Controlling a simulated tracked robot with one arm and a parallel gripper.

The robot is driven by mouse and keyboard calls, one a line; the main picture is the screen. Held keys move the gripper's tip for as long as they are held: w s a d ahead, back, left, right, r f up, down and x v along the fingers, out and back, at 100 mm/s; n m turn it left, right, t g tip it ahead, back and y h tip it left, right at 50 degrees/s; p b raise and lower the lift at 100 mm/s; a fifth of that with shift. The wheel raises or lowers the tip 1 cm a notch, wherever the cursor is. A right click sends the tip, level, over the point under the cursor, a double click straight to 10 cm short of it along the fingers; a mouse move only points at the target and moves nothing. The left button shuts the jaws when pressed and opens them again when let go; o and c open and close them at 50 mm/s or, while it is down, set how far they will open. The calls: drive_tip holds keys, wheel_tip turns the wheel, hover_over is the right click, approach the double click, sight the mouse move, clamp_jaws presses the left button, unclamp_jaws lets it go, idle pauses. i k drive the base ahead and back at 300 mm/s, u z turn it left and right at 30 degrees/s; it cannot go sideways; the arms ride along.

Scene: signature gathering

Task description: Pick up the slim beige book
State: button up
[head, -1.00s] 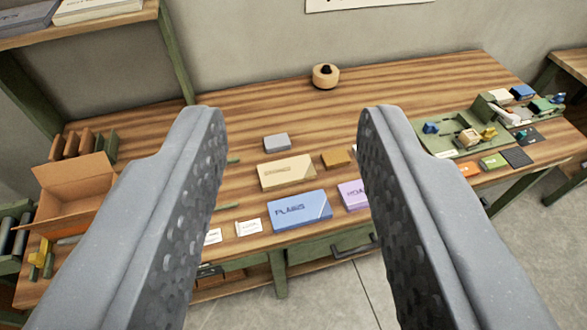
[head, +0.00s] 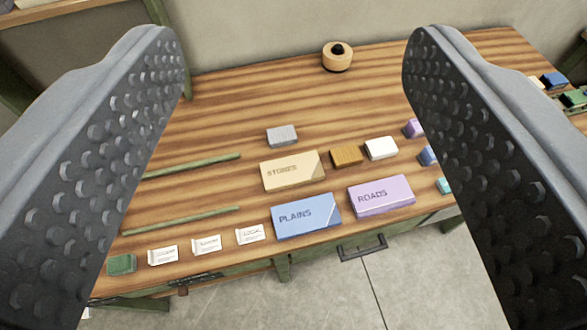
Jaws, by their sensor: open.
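The slim beige book (head: 290,172), marked "STORIES" or similar, lies flat on the wooden table (head: 250,100), near the middle of the view. A blue book marked "PLAINS" (head: 306,216) lies just in front of it. A purple book marked "ROADS" (head: 381,195) lies to its right and nearer the front edge. My gripper (head: 295,45) is open and empty, its two grey studded fingers wide apart at the left and right of the picture. The beige book shows between them, farther off, and neither finger touches it.
A grey block (head: 282,136) sits behind the beige book; a brown block (head: 346,155) and a white block (head: 381,148) sit to its right. Green rails (head: 190,165) and small white cards (head: 207,245) lie left. A round wooden pot (head: 337,57) stands at the back.

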sight(306, 168)
drive_tip(key=k, duration=1.2)
drive_tip(key=u, duration=0.75)
drive_tip(key=i, duration=1.65)
drive_tip(key=z, duration=0.5)
drive_tip(key=i, duration=0.5)
drive_tip(key=z, duration=0.5)
